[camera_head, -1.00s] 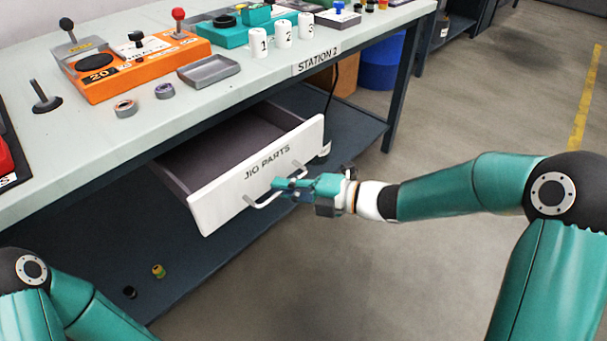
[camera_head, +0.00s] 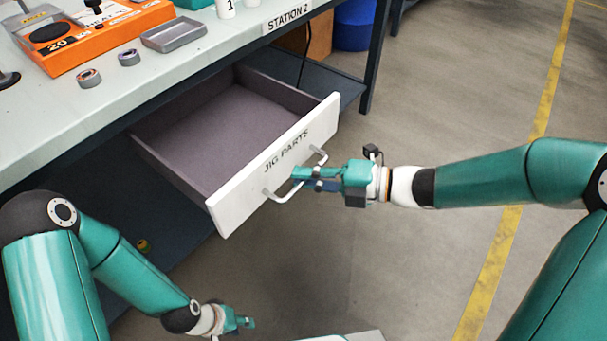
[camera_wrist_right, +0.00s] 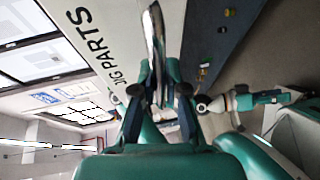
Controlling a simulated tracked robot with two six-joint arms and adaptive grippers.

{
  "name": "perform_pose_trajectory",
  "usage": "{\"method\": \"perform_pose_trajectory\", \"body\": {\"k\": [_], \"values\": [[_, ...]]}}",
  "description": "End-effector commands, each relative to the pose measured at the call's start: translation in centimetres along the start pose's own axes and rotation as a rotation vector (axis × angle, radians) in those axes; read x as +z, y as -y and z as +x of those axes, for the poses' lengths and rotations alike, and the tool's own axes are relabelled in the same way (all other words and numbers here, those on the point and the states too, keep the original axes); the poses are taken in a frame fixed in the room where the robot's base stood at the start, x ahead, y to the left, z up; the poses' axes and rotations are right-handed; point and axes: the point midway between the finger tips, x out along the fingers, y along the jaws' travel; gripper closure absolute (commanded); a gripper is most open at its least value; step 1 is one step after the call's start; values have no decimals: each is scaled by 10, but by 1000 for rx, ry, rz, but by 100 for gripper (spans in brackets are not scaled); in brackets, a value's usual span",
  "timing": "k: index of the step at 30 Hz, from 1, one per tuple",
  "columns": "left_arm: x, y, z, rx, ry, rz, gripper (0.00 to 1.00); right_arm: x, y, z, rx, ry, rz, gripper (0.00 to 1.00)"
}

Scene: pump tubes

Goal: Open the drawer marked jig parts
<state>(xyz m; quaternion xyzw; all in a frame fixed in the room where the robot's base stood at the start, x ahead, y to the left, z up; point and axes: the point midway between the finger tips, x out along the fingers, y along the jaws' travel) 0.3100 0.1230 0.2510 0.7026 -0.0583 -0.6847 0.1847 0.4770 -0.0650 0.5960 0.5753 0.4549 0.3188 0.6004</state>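The drawer (camera_head: 228,207) with a white front marked JIG PARTS is pulled well out from under the bench. Its grey inside (camera_head: 225,130) looks empty. My right gripper (camera_head: 303,178) is at the light bar handle (camera_head: 283,196) on the drawer front. In the right wrist view, the handle (camera_wrist_right: 155,35) runs between the two fingers of my right gripper (camera_wrist_right: 158,75), which is shut on it. My left gripper (camera_head: 245,323) is low at the bottom of the head view, away from the drawer; its finger opening is unclear.
The bench top (camera_head: 110,100) carries an orange device (camera_head: 85,38), a grey tray (camera_head: 173,32) and two small rings. A bench leg (camera_head: 375,65) stands behind the drawer to the right. The floor (camera_head: 430,110) in front of the drawer is clear.

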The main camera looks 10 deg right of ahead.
Motion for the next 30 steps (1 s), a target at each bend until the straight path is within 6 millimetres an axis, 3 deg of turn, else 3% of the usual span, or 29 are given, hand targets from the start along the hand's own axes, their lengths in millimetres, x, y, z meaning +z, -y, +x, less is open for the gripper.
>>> {"method": "perform_pose_trajectory", "body": {"k": [1,4,17,23,30], "values": [[0,0,0,0,0,0,64,-1,2,1,-3,-3,1,79],[0,0,0,0,0,0,64,0,1,1,-3,-2,1,63],[0,0,0,0,0,0,64,2,0,-6,-1,4,-1,63],[0,0,0,0,0,0,64,2,0,-36,-1,8,0,63],[0,0,0,0,0,0,64,2,1,-84,-2,6,0,63]]}}
